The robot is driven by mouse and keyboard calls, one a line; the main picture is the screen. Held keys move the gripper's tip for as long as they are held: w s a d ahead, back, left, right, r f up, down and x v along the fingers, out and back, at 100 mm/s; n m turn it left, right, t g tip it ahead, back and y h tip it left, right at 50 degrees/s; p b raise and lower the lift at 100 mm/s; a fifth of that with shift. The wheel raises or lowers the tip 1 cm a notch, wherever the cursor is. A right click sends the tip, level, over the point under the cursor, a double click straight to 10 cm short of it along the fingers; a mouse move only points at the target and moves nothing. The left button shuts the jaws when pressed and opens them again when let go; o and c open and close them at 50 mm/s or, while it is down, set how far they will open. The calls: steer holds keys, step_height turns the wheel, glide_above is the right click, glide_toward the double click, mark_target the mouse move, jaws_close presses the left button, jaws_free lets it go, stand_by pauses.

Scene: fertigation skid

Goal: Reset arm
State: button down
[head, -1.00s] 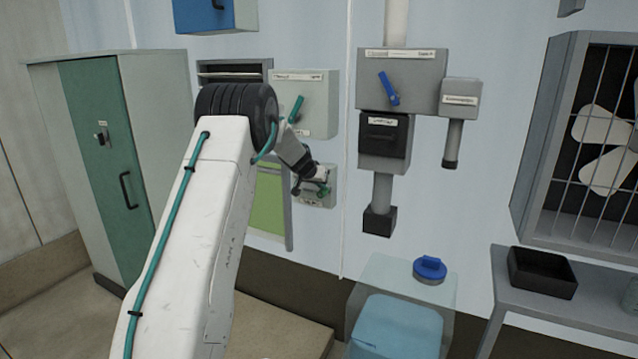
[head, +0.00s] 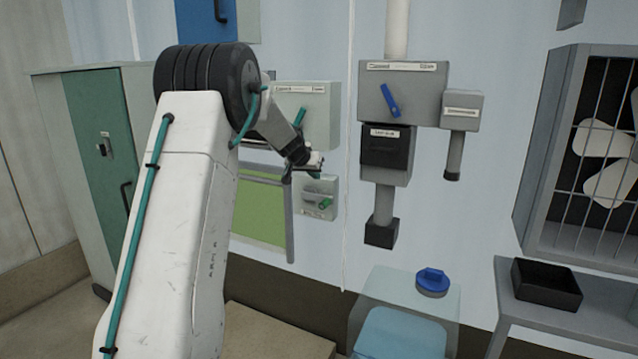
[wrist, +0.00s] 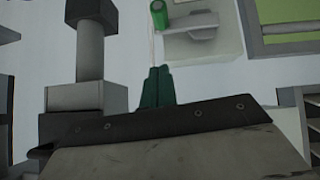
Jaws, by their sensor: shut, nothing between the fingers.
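My gripper (head: 316,174) is at the end of my raised arm, in front of the wall near a small grey box with a green knob (head: 325,204). In the wrist view its two green fingers (wrist: 157,86) are together with nothing between them. The green knob also shows in the wrist view (wrist: 185,10), apart from the fingertips. My arm hides part of the wall panels behind it.
A grey box with a blue lever (head: 390,100) hangs on the wall, with a black-fronted unit (head: 387,148) below. A clear tank with a blue cap (head: 432,280) stands lower. A bench with a black tray (head: 546,285) and a caged fan (head: 600,150) are at right. A green cabinet (head: 100,150) is at left.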

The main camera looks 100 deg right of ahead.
steer(key=shift+w+a+r, duration=0.3)
steer(key=shift+r, duration=0.15)
steer(key=w+a+f+n+y, duration=0.1)
steer(key=a+f+y, duration=0.1)
steer(key=a+f, duration=0.3)
steer(key=w+a+r+n+t+y, duration=0.15)
steer(key=w+a, duration=0.25)
steer(key=w, duration=0.5)
steer(key=w+a+n+t, duration=0.15)
steer(key=w+a, duration=0.25)
steer(key=w, duration=0.4)
steer(key=w+a+r+n+y, duration=0.1)
steer(key=w+a+n, duration=0.15)
steer(key=w, duration=0.65)
steer(key=w+a+r+n+t, duration=0.2)
steer(key=w+a+n, duration=0.3)
steer(key=w+a, duration=1.25)
steer(key=w+a+r+n+y, duration=0.1)
steer(key=w+a+n, duration=0.25)
steer(key=a, duration=0.65)
steer(key=w+a+n+y, duration=0.1)
steer(key=w+a+n, duration=0.25)
steer(key=a, duration=0.55)
steer(key=a+r+n+t, duration=0.1)
steer(key=a+n+t, duration=0.2)
steer(key=a, duration=1.6)
steer(key=n, duration=0.4)
steer(key=shift+s, duration=0.3)
